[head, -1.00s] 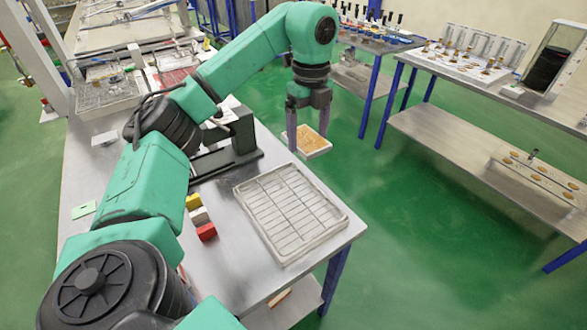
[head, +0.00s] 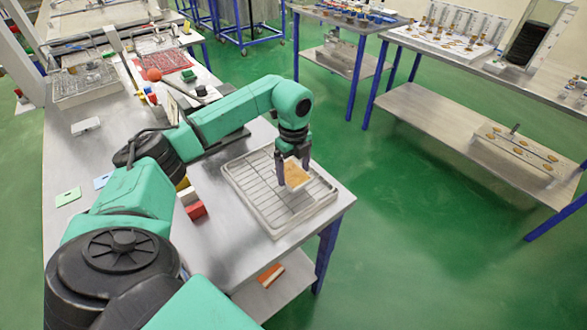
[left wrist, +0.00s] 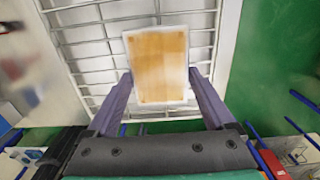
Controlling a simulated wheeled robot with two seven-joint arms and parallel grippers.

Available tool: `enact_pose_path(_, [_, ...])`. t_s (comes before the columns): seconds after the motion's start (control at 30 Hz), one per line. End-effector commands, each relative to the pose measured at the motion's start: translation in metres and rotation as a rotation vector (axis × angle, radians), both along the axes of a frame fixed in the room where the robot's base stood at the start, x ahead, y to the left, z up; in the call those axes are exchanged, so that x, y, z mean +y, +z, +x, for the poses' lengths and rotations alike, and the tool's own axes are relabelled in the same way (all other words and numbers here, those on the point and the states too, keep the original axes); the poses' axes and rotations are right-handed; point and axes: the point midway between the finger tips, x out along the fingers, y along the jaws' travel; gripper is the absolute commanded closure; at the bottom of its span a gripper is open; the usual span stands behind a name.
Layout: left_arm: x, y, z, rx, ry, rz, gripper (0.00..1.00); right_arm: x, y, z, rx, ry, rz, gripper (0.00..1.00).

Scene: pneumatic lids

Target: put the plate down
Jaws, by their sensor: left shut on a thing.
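The plate (head: 297,174) is a small flat piece with an orange-tan face and a white border. My left gripper (head: 292,178) is shut on it, over the white wire rack tray (head: 258,212) on the metal table. In the left wrist view the plate (left wrist: 158,65) is between the two purple-grey fingers, with the rack's wires (left wrist: 85,50) behind it. Whether the plate touches the rack I cannot tell. My right gripper is not in view.
Red, white and yellow blocks (head: 195,210) stand left of the rack on the table (head: 225,245). A second wire tray (head: 85,85) lies further back. A lower shelf (head: 275,285) holds a small orange-red piece. Green floor is open to the right.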

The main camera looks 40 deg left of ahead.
Motion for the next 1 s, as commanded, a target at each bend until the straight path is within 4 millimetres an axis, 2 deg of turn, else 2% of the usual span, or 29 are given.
enact_pose_path(0.13, [0.000,-0.002,0.000,0.000,0.000,0.000,0.90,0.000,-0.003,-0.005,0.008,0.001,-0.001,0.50])
enact_pose_path(0.17, [0.000,-0.002,0.000,0.001,0.000,0.000,0.05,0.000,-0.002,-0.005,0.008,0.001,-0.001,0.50])
enact_pose_path(0.2, [0.000,-0.002,0.000,0.001,0.000,0.000,0.00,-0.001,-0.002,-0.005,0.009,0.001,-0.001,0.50])
enact_pose_path(0.4, [0.000,-0.001,0.000,0.001,0.000,0.000,0.00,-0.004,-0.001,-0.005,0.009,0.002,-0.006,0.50])
enact_pose_path(0.57, [0.000,0.008,0.001,-0.001,0.001,0.000,0.00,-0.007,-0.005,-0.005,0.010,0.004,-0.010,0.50])
enact_pose_path(0.67, [0.000,0.025,0.001,-0.005,0.001,-0.001,0.00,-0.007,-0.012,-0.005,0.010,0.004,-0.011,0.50])
enact_pose_path(0.9, [0.000,0.090,0.001,-0.005,0.001,-0.001,0.00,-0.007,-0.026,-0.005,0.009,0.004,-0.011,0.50])
enact_pose_path(1.0, [0.000,0.114,0.000,-0.002,0.000,0.000,0.00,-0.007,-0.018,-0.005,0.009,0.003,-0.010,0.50])
